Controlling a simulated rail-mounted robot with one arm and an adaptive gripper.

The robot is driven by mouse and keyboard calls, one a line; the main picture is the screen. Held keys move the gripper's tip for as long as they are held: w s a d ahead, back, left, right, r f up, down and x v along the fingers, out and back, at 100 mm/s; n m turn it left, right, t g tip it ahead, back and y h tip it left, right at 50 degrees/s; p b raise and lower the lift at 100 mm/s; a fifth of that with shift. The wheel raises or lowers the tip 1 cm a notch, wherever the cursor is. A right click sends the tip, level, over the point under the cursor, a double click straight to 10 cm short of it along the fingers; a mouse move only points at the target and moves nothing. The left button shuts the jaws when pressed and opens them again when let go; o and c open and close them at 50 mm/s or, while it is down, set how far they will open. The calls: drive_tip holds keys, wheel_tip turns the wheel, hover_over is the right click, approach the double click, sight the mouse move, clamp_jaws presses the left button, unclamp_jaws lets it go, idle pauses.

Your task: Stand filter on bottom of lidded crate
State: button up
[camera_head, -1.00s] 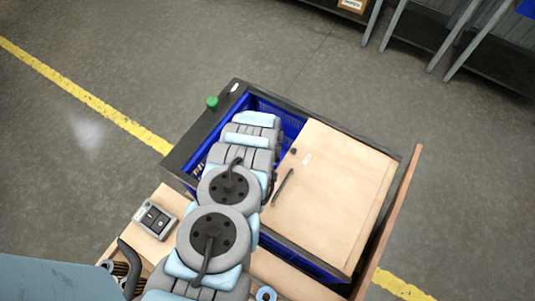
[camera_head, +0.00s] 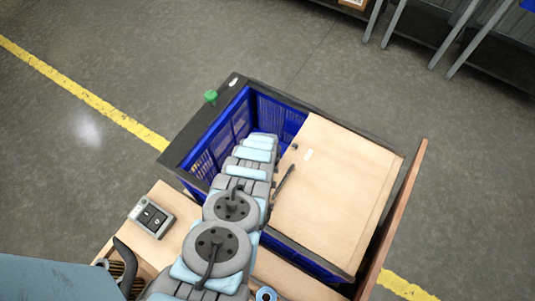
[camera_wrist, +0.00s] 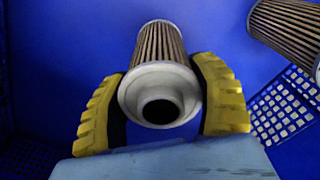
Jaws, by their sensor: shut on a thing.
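The blue lidded crate (camera_head: 203,153) stands in the middle of the head view, its left part open. A light wooden lid (camera_head: 335,200) covers its right part. In the wrist view, a pleated brown filter (camera_wrist: 160,48) with a pale ring-shaped end cap sits between the two yellow fingers of my gripper (camera_wrist: 162,100), which is shut on it. The open end cap faces the camera and the pleated body runs away from it. Blue crate surface lies behind it. My arm hides the gripper and this filter in the head view. I cannot tell whether the filter touches the bottom.
A second pleated filter (camera_wrist: 290,28) is at the upper right of the wrist view, near a perforated blue wall (camera_wrist: 285,105). A control box (camera_head: 151,217) sits left of my arm. A brown panel (camera_head: 400,210) stands right.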

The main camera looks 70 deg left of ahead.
drive_tip(key=shift+f, duration=0.4)
drive_tip(key=shift+f, duration=0.15)
drive_tip(key=o, duration=1.3)
drive_tip(key=shift+a+r+p, duration=0.1)
drive_tip(key=shift+r+p, duration=1.4)
drive_tip(key=shift+r, duration=1.8)
drive_tip(key=shift+s+r+p, duration=0.15)
drive_tip(key=shift+r+p, duration=0.65)
drive_tip(key=shift+r, duration=2.05)
